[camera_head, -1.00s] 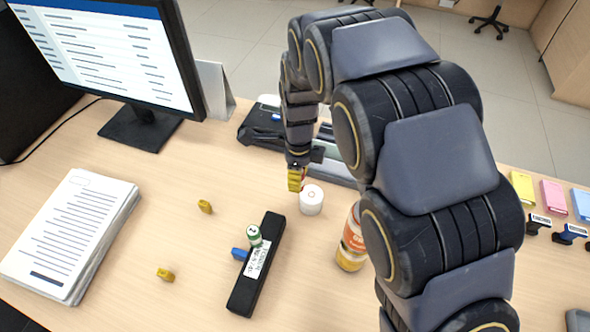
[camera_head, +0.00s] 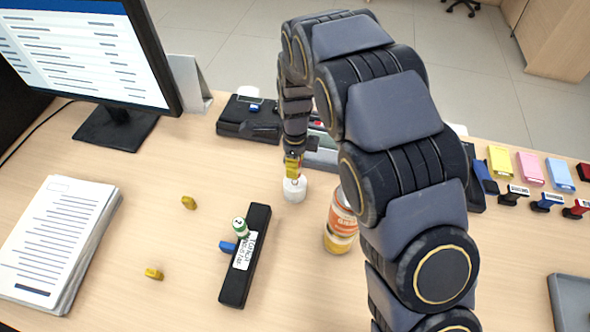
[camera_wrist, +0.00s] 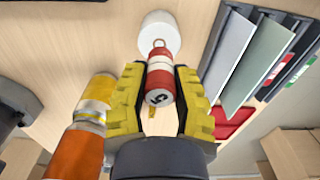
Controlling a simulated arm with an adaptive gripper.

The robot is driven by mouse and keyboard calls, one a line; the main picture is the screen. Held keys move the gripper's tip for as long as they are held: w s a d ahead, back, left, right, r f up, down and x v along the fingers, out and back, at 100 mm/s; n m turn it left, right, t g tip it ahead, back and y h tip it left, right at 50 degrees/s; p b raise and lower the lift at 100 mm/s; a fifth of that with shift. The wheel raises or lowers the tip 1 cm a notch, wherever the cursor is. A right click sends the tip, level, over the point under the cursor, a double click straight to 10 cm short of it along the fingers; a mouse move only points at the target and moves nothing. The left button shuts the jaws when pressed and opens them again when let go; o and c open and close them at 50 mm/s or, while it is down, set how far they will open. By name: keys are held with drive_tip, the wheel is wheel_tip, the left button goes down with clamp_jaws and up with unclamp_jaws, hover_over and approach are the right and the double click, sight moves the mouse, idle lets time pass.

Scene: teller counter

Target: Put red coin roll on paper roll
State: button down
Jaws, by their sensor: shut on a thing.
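My gripper (camera_head: 293,164) is shut on the red coin roll (camera_wrist: 160,77), a red and white cylinder with a dark number on its near end. In the wrist view the coin roll sits between the two yellow finger pads. The paper roll (camera_head: 294,190) is a short white cylinder standing on the counter. In the head view my gripper is right above it, and the coin roll is mostly hidden by the fingers. In the wrist view the paper roll (camera_wrist: 158,30) shows just beyond the coin roll's far end. Whether they touch, I cannot tell.
An orange and yellow can (camera_head: 341,222) stands close on the right. A black bar (camera_head: 234,285) with a green coin roll (camera_head: 240,228) lies front left, a blue piece (camera_head: 228,247) beside it. A grey tray of dividers (camera_wrist: 262,50) is behind. Counter on the left is partly clear.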

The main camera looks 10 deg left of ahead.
drive_tip(key=shift+f, duration=1.4)
drive_tip(key=shift+f, duration=0.1)
drive_tip(key=c, duration=0.9)
unclamp_jaws()
